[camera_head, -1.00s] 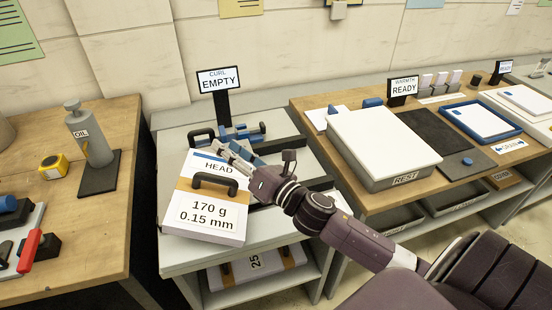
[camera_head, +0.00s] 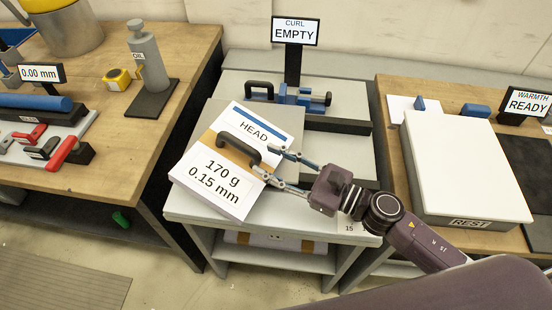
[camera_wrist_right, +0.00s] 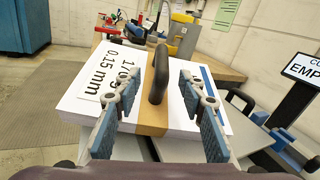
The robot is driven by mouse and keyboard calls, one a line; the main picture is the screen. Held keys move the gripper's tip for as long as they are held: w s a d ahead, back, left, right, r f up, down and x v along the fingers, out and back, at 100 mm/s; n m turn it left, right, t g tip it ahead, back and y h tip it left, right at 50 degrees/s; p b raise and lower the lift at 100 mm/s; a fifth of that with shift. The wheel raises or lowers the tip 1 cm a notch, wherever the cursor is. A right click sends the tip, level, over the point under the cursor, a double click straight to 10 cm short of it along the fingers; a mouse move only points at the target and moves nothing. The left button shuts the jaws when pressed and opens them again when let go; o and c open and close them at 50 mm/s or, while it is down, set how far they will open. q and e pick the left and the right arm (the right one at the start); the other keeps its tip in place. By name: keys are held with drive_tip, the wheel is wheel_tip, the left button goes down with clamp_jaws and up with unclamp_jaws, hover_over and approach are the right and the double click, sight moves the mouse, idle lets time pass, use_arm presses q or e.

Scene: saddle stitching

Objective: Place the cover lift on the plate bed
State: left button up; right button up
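The cover lift appears to be the thick paper stack (camera_head: 205,185) with a tan band, a label "HEAD 170 g 0.15 mm" and a black handle (camera_head: 240,150). It lies at the front left of a grey stand. My right gripper (camera_head: 270,164) is open at the handle's right end. In the right wrist view, the stack (camera_wrist_right: 75,102) lies below and the handle (camera_wrist_right: 158,76) stands between the spread fingers (camera_wrist_right: 158,80), with gaps on both sides. No sign names the plate bed, so I cannot tell which surface it is. My left gripper is not in view.
Behind the stack stand a "CURL EMPTY" sign (camera_head: 295,31) and a blue-and-black fixture (camera_head: 300,98). At right, a white slab marked "REST" (camera_head: 465,165) lies near a "WARMTH READY" sign (camera_head: 527,101). At left, a wooden bench (camera_head: 105,130) holds an oil can (camera_head: 148,60) and tools.

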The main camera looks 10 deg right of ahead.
sight(245, 148)
drive_tip(key=shift+w+a+r+p, duration=0.15)
drive_tip(key=shift+w+p, duration=0.15)
drive_tip(key=shift+w, duration=0.05)
drive_tip(key=p+x, duration=0.2)
drive_tip(key=x, duration=0.4)
drive_tip(key=shift+p, duration=0.35)
drive_tip(key=shift+w+a, duration=0.35)
clamp_jaws()
